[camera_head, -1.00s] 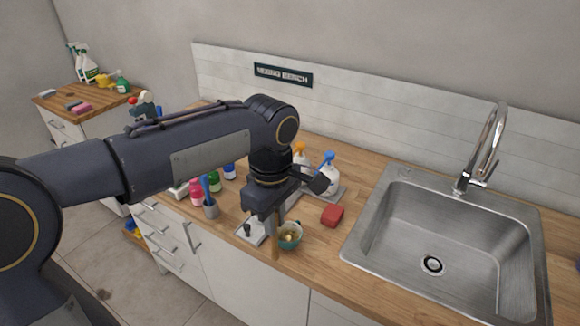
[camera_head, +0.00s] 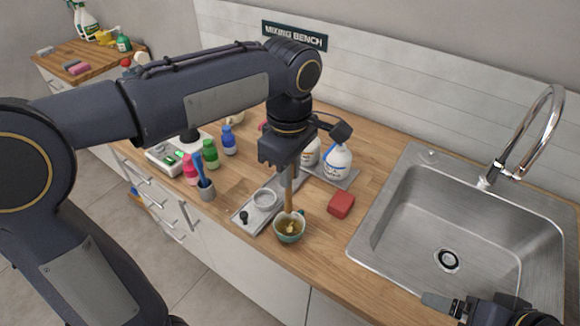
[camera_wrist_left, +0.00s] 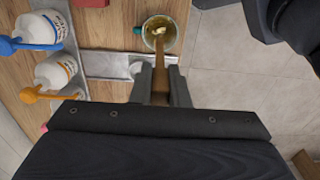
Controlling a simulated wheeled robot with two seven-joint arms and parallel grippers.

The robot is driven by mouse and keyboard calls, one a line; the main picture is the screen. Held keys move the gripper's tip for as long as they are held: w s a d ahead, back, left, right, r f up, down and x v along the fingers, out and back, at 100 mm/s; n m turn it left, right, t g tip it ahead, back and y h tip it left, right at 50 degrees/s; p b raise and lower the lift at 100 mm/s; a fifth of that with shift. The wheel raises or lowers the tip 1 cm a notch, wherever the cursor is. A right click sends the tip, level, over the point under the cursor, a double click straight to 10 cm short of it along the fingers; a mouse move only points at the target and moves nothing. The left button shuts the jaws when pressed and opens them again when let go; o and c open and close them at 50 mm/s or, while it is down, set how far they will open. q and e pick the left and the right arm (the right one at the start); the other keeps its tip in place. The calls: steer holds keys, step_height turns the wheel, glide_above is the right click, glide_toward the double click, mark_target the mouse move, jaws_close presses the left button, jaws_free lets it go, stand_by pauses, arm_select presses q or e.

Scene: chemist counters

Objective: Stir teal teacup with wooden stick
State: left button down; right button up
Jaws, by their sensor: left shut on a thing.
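My left gripper (camera_head: 287,168) is shut on the upright wooden stick (camera_head: 288,197) above the counter. The teal teacup (camera_head: 289,236) stands on the counter just below, holding brownish liquid with a pale lump. The stick's lower end reaches the cup's opening; how deep it goes is hard to tell. In the left wrist view, the stick (camera_wrist_left: 160,82) runs from between the fingers (camera_wrist_left: 160,92) toward the cup (camera_wrist_left: 147,41). My right gripper (camera_head: 488,308) is partly in view at the lower right, away from the cup, its jaws unclear.
A grey tray (camera_head: 242,214) with a round dish lies left of the cup. A red block (camera_head: 341,204) and the steel sink (camera_head: 365,243) are to the right.

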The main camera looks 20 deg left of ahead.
mark_target(289, 205)
arm_select(q)
steer(key=shift+f+b, duration=1.55)
steer(key=shift+f, duration=0.4)
steer(key=shift+f+b, duration=1.65)
steer(key=shift+f, duration=0.85)
arm_select(e)
steer(key=shift+f, duration=3.5)
arm_select(q)
steer(key=shift+s, duration=0.1)
